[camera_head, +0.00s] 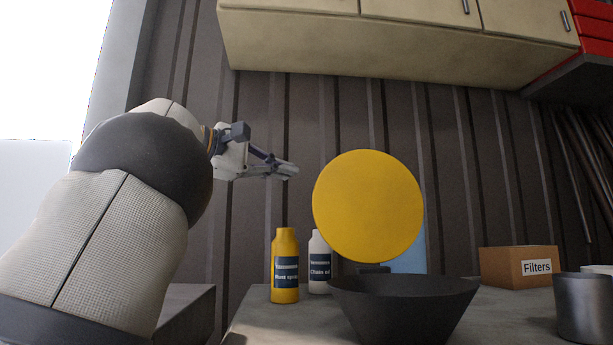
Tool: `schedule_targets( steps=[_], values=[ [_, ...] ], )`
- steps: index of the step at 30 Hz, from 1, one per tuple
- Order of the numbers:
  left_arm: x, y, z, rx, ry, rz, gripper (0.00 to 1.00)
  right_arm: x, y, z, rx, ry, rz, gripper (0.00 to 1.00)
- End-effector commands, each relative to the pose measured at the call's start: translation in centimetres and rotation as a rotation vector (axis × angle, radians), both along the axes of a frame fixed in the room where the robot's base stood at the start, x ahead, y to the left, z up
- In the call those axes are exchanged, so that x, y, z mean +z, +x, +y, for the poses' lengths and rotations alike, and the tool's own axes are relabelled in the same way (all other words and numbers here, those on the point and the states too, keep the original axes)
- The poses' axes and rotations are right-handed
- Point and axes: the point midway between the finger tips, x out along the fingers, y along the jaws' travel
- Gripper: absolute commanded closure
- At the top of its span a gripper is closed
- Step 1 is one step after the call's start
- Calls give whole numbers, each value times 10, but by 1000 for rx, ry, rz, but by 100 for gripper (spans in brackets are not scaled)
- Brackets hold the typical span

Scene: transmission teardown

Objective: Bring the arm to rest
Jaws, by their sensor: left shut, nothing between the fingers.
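My left arm comes in from the left and is raised high over the workbench. Its gripper (289,171) is shut and empty, pointing right in front of the dark ribbed wall. It is apart from everything, above the yellow bottle and left of the yellow disc. My right gripper does not show.
A grey bench (260,322) bears a yellow bottle (285,290), a white bottle (319,284), a large yellow disc (368,206), a dark bowl (403,310), a "Filters" box (505,268) and a metal cup (583,310). Pale cabinets (400,40) hang above.

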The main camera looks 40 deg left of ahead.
Motion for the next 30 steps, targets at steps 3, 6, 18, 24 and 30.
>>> schedule_targets(
  steps=[3, 6, 18, 24, 30],
  values=[
    [0, -9, 1, 1, 1, 1, 100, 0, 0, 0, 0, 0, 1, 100],
    [0, -10, 1, 0, 1, 2, 100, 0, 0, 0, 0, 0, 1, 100],
    [-4, 21, -4, -2, 1, 4, 100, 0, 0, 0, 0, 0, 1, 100],
    [-10, 72, -12, -2, 3, 5, 100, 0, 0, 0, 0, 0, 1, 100],
    [-11, 96, -13, 4, -17, 9, 100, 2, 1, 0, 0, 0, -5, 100]
  ],
)
